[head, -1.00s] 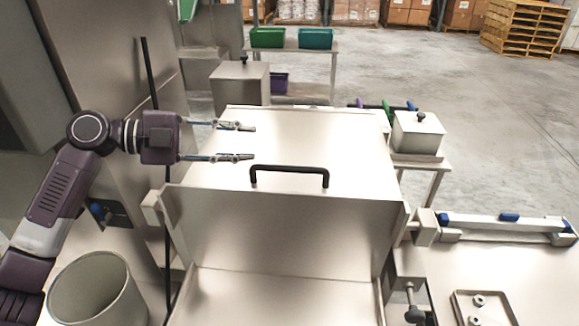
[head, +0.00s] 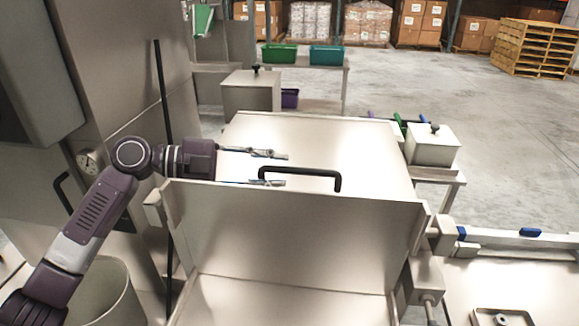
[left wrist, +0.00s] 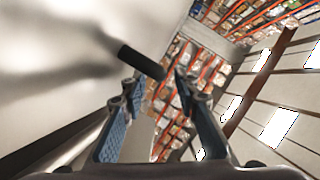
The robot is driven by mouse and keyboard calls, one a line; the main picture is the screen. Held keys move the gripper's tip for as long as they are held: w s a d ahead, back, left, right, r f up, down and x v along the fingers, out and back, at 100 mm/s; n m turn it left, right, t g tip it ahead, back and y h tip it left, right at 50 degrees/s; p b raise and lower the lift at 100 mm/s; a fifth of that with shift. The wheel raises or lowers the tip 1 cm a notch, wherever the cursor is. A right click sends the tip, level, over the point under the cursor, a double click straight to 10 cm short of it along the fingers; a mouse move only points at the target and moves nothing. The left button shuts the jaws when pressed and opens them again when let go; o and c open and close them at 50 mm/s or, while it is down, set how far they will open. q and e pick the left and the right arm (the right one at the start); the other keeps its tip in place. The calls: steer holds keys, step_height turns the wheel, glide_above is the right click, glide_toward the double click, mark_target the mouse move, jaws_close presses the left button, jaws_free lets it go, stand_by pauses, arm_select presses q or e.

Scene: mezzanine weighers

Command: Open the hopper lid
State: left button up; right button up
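The hopper lid (head: 320,140) is a pale metal plate lying over the hopper, and it looks shut. Its black bar handle (head: 320,174) stands up near the front edge. My left gripper (head: 284,170) comes in from the left, with its two fingers apart at the handle's left end. In the left wrist view, the dark handle bar (left wrist: 140,61) shows near the gap between the open fingertips (left wrist: 156,82). I cannot tell whether a finger touches it. My right gripper is not in view.
A metal panel (head: 290,235) rises in front of the lid. A black upright rod (head: 163,90) stands behind my left arm. A metal box (head: 432,147) is on a stand at the right. A round bin (head: 105,295) is below my arm. Open floor lies beyond.

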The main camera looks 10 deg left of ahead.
arm_select(q)
steer(key=shift+p+x, duration=0.5)
steer(key=shift+x, duration=1.35)
jaws_close()
